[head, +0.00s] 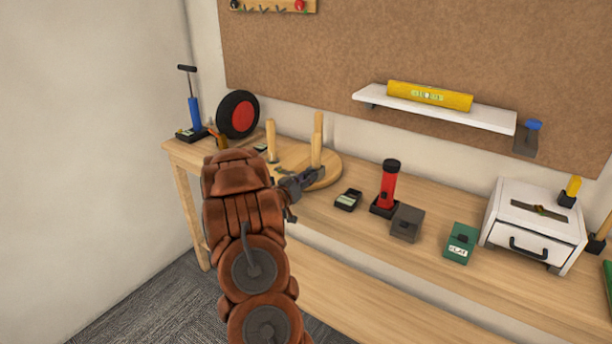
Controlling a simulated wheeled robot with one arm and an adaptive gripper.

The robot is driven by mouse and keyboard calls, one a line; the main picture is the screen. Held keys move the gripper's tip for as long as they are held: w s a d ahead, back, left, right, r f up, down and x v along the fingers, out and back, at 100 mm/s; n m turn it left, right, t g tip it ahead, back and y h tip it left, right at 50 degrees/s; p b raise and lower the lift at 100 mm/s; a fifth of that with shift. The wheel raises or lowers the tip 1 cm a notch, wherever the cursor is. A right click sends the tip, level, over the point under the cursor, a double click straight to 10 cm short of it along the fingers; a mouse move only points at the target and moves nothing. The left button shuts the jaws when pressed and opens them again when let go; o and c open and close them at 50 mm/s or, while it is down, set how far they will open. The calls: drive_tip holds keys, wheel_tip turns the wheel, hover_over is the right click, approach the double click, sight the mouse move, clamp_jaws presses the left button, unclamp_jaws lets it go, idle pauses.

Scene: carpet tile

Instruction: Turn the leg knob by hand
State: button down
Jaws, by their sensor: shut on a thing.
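A round wooden disc (328,176) lies flat on the workbench with upright wooden legs standing from it, like an upturned stool. One leg (271,142) is at the left; a nearer leg (315,150) and another behind it (319,122) are close together at the right. My gripper (308,180) is low at the disc's front, by the foot of the nearer right leg. It is shut on the leg knob there; its fingers and my arm hide most of the grip and the knob's shape.
On the bench (350,222) are a blue pump (194,112), a black wheel with red hub (238,114), a red flashlight (388,188), small boxes (407,222) and a white drawer unit (535,220). A wall stands at left.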

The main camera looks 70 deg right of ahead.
drive_tip(key=c, duration=0.8)
unclamp_jaws()
drive_tip(key=shift+c, duration=0.2)
drive_tip(key=v, duration=1.2)
